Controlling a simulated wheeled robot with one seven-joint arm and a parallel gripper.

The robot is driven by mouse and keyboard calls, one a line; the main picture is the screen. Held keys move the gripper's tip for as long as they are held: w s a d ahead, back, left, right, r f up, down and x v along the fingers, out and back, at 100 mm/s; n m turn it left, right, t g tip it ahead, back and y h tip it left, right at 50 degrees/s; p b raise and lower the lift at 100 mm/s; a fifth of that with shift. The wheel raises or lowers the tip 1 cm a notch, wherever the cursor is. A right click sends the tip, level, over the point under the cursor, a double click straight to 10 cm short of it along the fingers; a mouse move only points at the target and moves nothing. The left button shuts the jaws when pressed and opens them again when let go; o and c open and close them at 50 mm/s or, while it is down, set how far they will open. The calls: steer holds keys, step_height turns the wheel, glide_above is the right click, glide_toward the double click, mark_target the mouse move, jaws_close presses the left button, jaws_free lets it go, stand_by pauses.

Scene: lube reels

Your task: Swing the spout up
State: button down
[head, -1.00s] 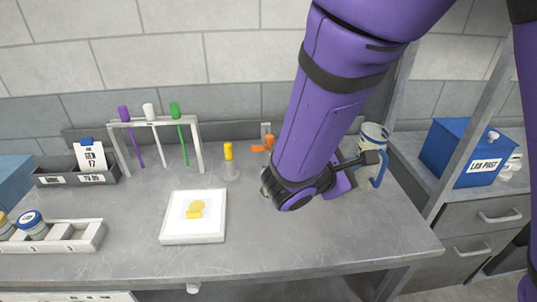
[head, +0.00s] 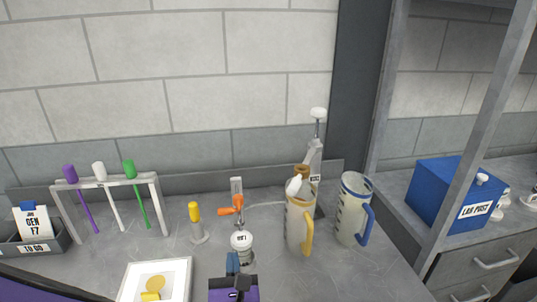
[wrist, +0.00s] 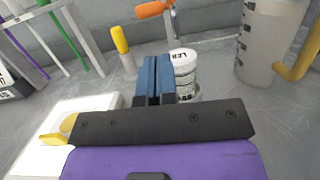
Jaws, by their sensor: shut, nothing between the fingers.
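A grey dispenser (head: 315,165) with a white knob on top stands at the back, right of centre. A brown and white piece (head: 299,181), which may be its spout, sits over the mouth of a jug with a yellow handle (head: 299,225). How the piece joins the dispenser is hidden. An orange-handled tap (head: 236,206) stands at the wall, left of the jugs. My gripper (head: 232,262) is low at the front, left of the yellow-handled jug. Its blue fingers are shut and empty in the wrist view (wrist: 155,64), beside a white-lidded jar (wrist: 184,66).
A jug with a blue handle (head: 352,212) stands right of the yellow-handled one. A yellow-topped stand (head: 195,222), a rack with coloured sticks (head: 105,183) and a white plate (head: 128,284) are to the left. A blue box (head: 450,195) stands far right.

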steer(key=shift+s+a+f+n+y, duration=0.15)
steer(key=shift+a+f+n+y, duration=0.15)
steer(key=shift+n+y, duration=0.15)
steer(key=x, duration=1)
steer(key=shift+r, duration=0.15)
stand_by(0.3)
steer(key=shift+r+g, duration=0.25)
steer(key=shift+g, duration=0.15)
